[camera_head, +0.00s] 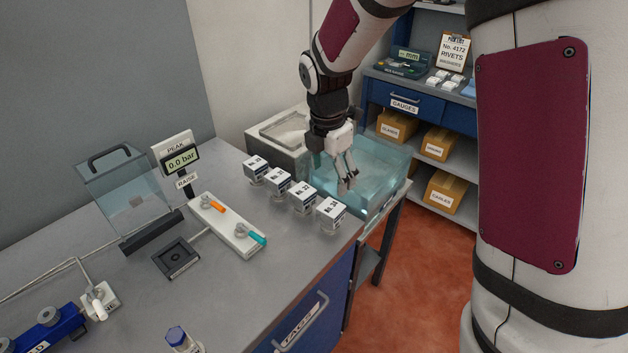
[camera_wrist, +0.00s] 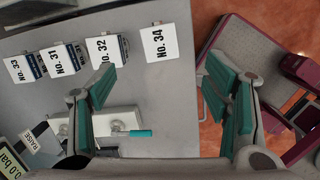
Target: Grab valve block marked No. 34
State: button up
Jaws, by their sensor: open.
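The valve block marked No. 34 (camera_head: 330,214) is a small white-topped cube at the near right end of a row on the bench. In the wrist view its label (camera_wrist: 160,44) reads clearly, ahead of the space between the fingers. My gripper (camera_head: 347,184) is open and empty, above the bench, with its fingers pointing down. In the wrist view, the teal pads of my gripper (camera_wrist: 162,72) are spread wide. The gripper is apart from the block.
Blocks No. 32 (camera_wrist: 108,48), No. 31 (camera_wrist: 65,60) and No. 33 (camera_wrist: 22,68) stand left of No. 34. A clear water tank (camera_head: 385,170) is behind the row. A valve panel (camera_head: 228,225) lies to the left. The bench edge is close to No. 34.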

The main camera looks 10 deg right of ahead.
aim_at(329, 205)
jog(key=f, duration=0.1)
jog(key=f+n, duration=0.1)
jog(key=w+f+n, duration=0.1)
jog(key=shift+a, duration=0.25)
jog(key=f, duration=0.2)
jog(key=f+p, duration=0.1)
jog(key=f, duration=0.2)
jog(key=d+f, duration=0.1)
jog(key=f, duration=0.2)
jog(key=shift+w, duration=0.4)
jog(key=shift+s+d+f+p, duration=0.15)
jog(key=shift+f+p, duration=0.15)
jog(key=shift+f, duration=0.6)
jog(key=shift+w+d+f+p, duration=0.15)
jog(key=shift+f+p, duration=0.1)
jog(key=shift+f, duration=0.65)
jog(key=shift+s+d+f+p, duration=0.15)
jog(key=shift+f+p, duration=0.15)
jog(key=shift+f, duration=0.6)
grip_shut()
